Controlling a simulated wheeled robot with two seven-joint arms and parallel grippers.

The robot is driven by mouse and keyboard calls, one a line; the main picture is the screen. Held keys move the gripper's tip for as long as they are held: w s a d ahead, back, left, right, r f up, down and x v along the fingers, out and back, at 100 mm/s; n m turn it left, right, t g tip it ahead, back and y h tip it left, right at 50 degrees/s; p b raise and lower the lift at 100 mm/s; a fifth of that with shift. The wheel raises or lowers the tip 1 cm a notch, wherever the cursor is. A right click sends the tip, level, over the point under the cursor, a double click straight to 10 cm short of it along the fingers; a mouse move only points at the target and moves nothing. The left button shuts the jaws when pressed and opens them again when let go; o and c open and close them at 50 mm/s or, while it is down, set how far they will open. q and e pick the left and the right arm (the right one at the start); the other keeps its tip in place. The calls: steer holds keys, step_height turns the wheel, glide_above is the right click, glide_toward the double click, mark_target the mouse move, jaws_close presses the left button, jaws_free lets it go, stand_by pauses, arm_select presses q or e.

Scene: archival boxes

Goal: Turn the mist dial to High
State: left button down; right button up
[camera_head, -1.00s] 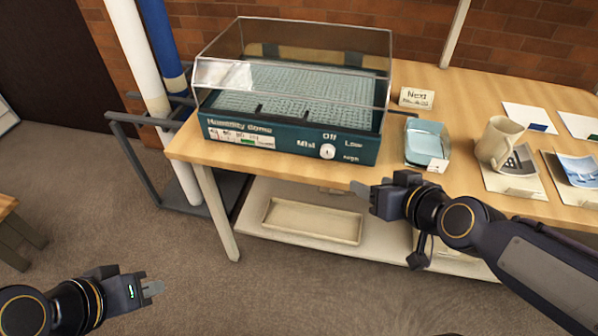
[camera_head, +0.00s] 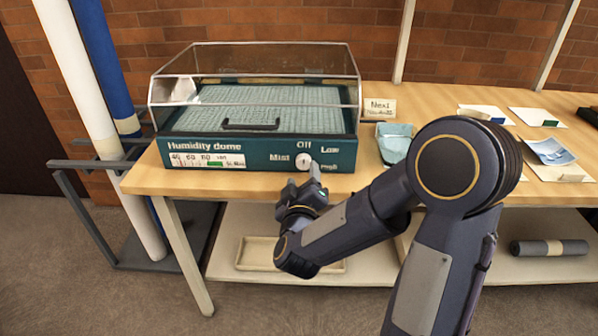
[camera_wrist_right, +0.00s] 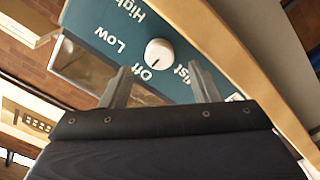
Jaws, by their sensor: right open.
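The humidity dome (camera_head: 235,157) stands on the table with a teal front panel and a clear cover. Its white mist dial (camera_head: 304,160) is at the panel's right, among the labels Off, Low and High. In the right wrist view the dial (camera_wrist_right: 158,52) has a small mark that appears to face Off. My right gripper (camera_head: 301,187) is just in front of and below the dial. In the wrist view its two fingers (camera_wrist_right: 163,82) are apart with nothing between them, and the dial shows just beyond their tips. My left gripper is out of view.
A small card (camera_head: 380,107) and a blue tray (camera_head: 394,140) are right of the dome, the tray partly behind my right arm. Cards and a blue dish (camera_head: 550,151) lie farther right. A shelf below holds a beige tray (camera_head: 256,252) and a grey roll (camera_head: 549,248).

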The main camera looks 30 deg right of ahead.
mark_target(303, 165)
steer(key=shift+x, duration=2)
steer(key=c, duration=1)
